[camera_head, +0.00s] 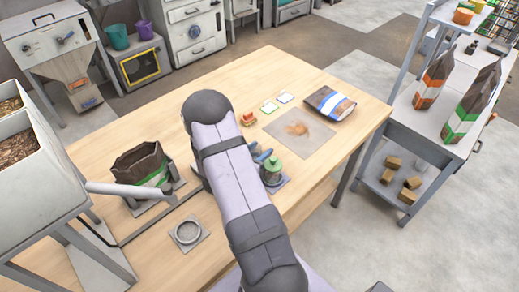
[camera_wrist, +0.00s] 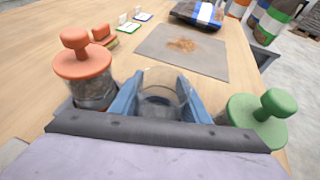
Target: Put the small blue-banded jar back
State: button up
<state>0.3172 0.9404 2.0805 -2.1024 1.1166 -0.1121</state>
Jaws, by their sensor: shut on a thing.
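My gripper (camera_wrist: 160,108) is shut on a small clear glass jar (camera_wrist: 166,84), with one blue finger on each side of it. The jar looks open at the top and shows no lid. Its blue band cannot be told apart from the blue fingers. In the wrist view the jar is between an orange-lidded jar (camera_wrist: 84,70) on the left and a green-lidded jar (camera_wrist: 262,117) on the right. In the head view my arm hides the held jar and the orange-lidded jar; the green-lidded jar (camera_head: 271,170) shows beside my blue fingertips.
A grey mat (camera_head: 312,140) with brown crumbs lies beyond, with a blue-and-white bag (camera_head: 330,104) behind it. A round grey dish (camera_head: 188,232) sits on a square plate nearer. An open brown bag (camera_head: 140,168) stands at left. The wooden table (camera_head: 140,105) is bare at the back left.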

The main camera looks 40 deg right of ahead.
aim_at(254, 155)
jog(key=shift+f, duration=0.1)
jog(key=shift+f, duration=0.15)
jog(key=o, duration=1.2)
jog(key=shift+r, duration=0.3)
jog(key=shift+a, duration=0.35)
jog(key=shift+b+v, duration=1.05)
jog(key=shift+v, duration=2.4)
jog(key=shift+d+r, duration=0.1)
